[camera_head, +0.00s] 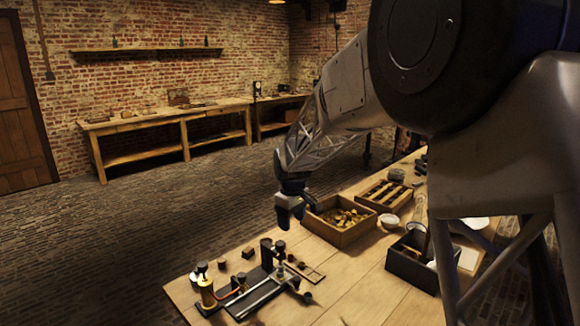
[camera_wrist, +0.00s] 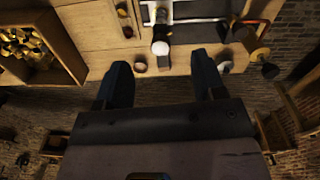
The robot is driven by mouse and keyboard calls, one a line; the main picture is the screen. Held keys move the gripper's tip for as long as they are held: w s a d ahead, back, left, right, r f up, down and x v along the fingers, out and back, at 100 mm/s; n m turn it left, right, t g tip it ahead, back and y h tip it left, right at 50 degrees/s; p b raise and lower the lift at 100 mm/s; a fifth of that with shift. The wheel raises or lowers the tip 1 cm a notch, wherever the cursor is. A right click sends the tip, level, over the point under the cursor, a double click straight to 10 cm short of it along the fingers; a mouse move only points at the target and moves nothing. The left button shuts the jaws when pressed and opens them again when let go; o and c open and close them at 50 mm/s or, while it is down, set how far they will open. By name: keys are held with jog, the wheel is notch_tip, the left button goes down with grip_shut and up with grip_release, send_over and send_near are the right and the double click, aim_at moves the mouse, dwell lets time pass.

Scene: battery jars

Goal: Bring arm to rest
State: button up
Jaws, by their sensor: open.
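My arm reaches in from the right in the head view, and my gripper (camera_head: 290,214) hangs in the air over the table's far edge, apart from everything on it. In the wrist view my gripper (camera_wrist: 161,72) shows two dark fingers spread wide with nothing between them. The worktable (camera_head: 335,268) lies below. An apparatus with a brass cylinder (camera_head: 207,292), an orange wire and a dark base (camera_head: 259,290) stands at its near left; part of it shows at the top of the wrist view.
A wooden box of brass pieces (camera_head: 340,219) stands right of my gripper. Behind it is a slotted wooden tray (camera_head: 385,193); a dark open box (camera_head: 411,265) stands farther right. Small blocks (camera_head: 248,252) lie near the apparatus. Brick floor (camera_head: 150,235) left of the table is clear.

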jog(key=s+d+r+m+t, duration=0.1)
jog(key=s+d+r+m, duration=0.1)
jog(key=s+d+r, duration=0.6)
jog(key=s+d+r+m, duration=0.1)
jog(key=s+d+m, duration=0.2)
jog(key=s, duration=0.9)
jog(key=s+d+f+m, duration=0.1)
jog(key=s+d+m, duration=0.1)
jog(key=s, duration=1)
jog(key=s+d+f+m+t, duration=0.1)
jog(key=s+d+m, duration=0.2)
jog(key=s, duration=1)
jog(key=shift+s+d+f, duration=0.2)
jog(key=shift+d+f, duration=0.05)
jog(key=shift+d, duration=0.85)
